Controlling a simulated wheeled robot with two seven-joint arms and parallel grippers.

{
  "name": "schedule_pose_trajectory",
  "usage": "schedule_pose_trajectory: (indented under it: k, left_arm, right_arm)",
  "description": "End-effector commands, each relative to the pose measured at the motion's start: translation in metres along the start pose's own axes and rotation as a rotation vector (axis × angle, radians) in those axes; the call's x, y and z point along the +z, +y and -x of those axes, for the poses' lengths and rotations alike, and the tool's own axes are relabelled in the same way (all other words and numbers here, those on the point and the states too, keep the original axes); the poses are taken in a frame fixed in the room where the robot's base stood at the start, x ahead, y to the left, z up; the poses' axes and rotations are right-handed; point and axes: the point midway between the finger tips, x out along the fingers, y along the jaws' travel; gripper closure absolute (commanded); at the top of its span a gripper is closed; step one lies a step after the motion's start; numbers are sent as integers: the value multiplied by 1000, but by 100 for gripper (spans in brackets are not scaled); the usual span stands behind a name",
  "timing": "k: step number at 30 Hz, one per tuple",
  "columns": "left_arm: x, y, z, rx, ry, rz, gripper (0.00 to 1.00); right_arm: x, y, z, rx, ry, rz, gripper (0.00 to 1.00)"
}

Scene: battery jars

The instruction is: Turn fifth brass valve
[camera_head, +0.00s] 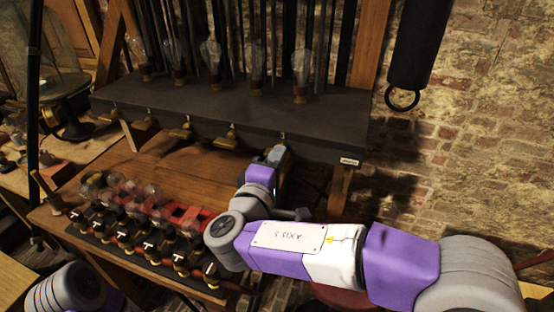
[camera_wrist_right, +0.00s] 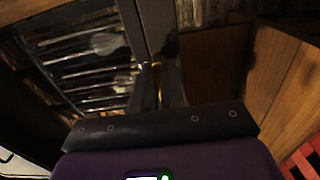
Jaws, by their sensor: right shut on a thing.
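A row of brass valves hangs along the front of the dark shelf (camera_head: 235,110) in the head view. The fourth valve from the left (camera_head: 228,139) shows clearly. My right gripper (camera_head: 276,152) is at the right end of the row, where the fifth valve is mostly hidden behind it. In the wrist view, my right gripper (camera_wrist_right: 156,80) is closed around a slim brass piece, the fifth brass valve (camera_wrist_right: 158,68). Its turn angle cannot be made out. My left gripper is out of the picture; only a grey part of my left arm shows at the lower left.
Glass bulbs (camera_head: 301,68) stand on the shelf above the valves. A wooden table below bears a row of red and black fittings with brass ends (camera_head: 150,250). A dark cylinder with a ring (camera_head: 402,97) hangs at the upper right, before a brick wall (camera_head: 480,130).

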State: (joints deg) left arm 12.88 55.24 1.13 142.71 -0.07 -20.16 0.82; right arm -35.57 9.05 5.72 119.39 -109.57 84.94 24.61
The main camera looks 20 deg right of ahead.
Motion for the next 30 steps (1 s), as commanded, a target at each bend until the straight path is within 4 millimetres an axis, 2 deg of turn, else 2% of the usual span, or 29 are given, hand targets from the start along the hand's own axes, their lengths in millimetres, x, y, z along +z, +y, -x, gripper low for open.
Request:
schedule_pose_trajectory:
  k: [10,11,15,25,30]
  left_arm:
    - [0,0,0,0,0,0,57]
    - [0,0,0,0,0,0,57]
    - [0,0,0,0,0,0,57]
    - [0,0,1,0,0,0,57]
    - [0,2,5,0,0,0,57]
  right_arm:
    - [0,0,0,-2,0,-5,100]
    - [0,0,0,-2,0,-5,84]
    - [0,0,0,-1,0,-4,63]
    - [0,0,4,0,1,-3,63]
    - [-1,1,27,0,5,-3,63]
